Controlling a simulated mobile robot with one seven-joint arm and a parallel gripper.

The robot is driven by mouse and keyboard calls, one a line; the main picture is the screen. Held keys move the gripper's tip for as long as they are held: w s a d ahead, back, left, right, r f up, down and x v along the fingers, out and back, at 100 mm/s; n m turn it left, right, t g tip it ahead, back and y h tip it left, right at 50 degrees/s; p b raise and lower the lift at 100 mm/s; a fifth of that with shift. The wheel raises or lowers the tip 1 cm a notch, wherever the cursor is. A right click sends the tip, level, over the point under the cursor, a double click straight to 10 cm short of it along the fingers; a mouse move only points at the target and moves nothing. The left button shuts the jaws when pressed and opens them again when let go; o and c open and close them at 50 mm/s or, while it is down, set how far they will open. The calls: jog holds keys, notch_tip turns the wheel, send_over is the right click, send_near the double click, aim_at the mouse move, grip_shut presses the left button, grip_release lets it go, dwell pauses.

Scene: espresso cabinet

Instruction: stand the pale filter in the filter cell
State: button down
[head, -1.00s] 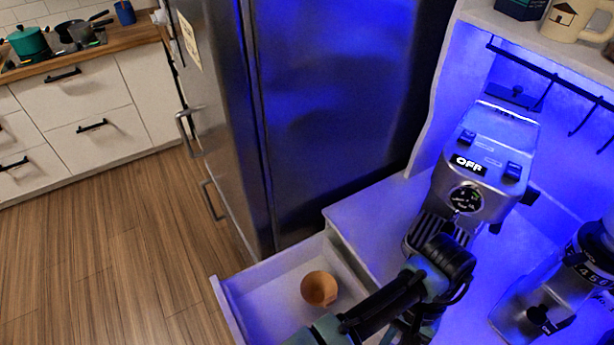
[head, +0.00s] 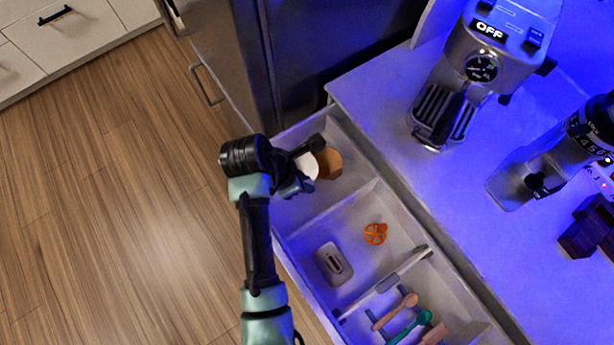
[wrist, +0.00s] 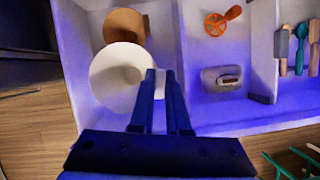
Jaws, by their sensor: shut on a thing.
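The pale filter (head: 308,166) is white and round-mouthed. It is at the far-end drawer compartment (head: 288,212), beside the brown filter (head: 330,164). In the wrist view the pale filter (wrist: 108,90) shows its open mouth and overlaps the brown filter (wrist: 124,26). My gripper (head: 298,172) is shut on the pale filter. In the wrist view my gripper (wrist: 163,78) has its fingertips at the filter's right edge. I cannot tell whether the pale filter touches the compartment floor or hangs just above it.
The open drawer has other compartments with an orange tool (head: 375,234), a grey block (head: 333,264) and several utensils (head: 422,318). A divider (wrist: 162,35) stands right of the filters. The espresso machine (head: 470,75) and a grinder (head: 555,160) stand on the counter.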

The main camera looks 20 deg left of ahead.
jog(key=shift+s+a+f+n+t+y, duration=0.1)
jog(key=shift+s+a+f+n, duration=0.25)
jog(key=shift+f, duration=1.45)
jog(key=shift+s+a+f+n+t+y, duration=0.1)
jog(key=shift+s+a+f+n, duration=0.25)
jog(key=shift+f, duration=1.45)
jog(key=shift+s+a+f+n+t+y, duration=0.15)
jog(key=shift+a+f+n, duration=0.3)
jog(key=shift+f, duration=1.35)
jog(key=shift+f, duration=0.1)
jog(key=c, duration=0.9)
grip_release()
jog(key=v, duration=1.2)
